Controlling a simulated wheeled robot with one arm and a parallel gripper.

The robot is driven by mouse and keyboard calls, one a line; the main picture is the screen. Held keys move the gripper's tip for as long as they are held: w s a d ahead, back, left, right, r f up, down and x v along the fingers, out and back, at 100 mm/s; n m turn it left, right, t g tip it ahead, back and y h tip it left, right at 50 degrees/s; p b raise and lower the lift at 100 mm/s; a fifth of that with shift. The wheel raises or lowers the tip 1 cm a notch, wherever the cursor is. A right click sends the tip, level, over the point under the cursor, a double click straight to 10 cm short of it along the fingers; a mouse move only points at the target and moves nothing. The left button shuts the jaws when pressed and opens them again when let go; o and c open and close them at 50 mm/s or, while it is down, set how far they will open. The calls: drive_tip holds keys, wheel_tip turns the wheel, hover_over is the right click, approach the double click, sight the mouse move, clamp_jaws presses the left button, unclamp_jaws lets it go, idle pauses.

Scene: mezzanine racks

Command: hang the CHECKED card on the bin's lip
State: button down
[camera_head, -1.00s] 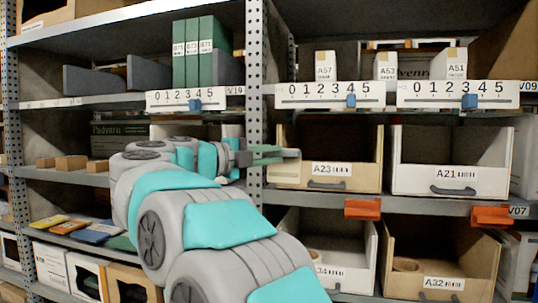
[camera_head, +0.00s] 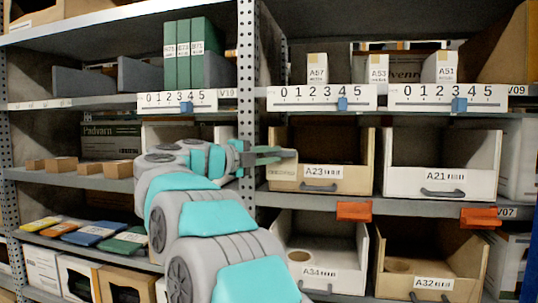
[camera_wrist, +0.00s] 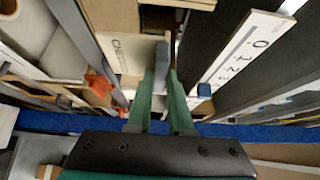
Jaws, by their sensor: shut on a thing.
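The cream CHECKED card (camera_head: 283,172) shows in the head view at the left front of the wooden bin labelled A23 (camera_head: 345,185). In the wrist view the card (camera_wrist: 125,52) lies at the left of the fingertips, its lettering partly covered. My gripper (camera_head: 291,154) reaches in from the left with its green fingers shut on the card near its upper edge. In the wrist view the gripper (camera_wrist: 162,68) has its fingers close together at the card. The card hides part of the bin's front lip. I cannot tell whether the card touches the lip.
White bin A21 (camera_head: 440,182) stands to the right, with bins A34 (camera_head: 325,275) and A32 (camera_head: 435,287) below. Orange tabs (camera_head: 354,211) stick out under the shelf. A numbered strip (camera_head: 322,97) runs above. A perforated post (camera_head: 246,100) stands close to my gripper.

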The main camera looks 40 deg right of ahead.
sight(271, 165)
drive_tip(key=shift+w+d+p, duration=0.35)
drive_tip(key=shift+w+d, duration=0.55)
drive_tip(key=shift+d, duration=0.2)
drive_tip(key=shift+w+d+p, duration=0.3)
drive_tip(key=shift+w+d, duration=0.6)
drive_tip(key=shift+d, duration=0.15)
drive_tip(key=shift+w+d+f, duration=0.1)
drive_tip(key=shift+f, duration=0.15)
drive_tip(key=shift+f+b, duration=1.1)
drive_tip(key=shift+f, duration=0.35)
drive_tip(key=c, duration=0.7)
unclamp_jaws()
drive_tip(key=shift+c, duration=0.2)
drive_tip(key=a, duration=0.8)
drive_tip(key=shift+s, duration=0.45)
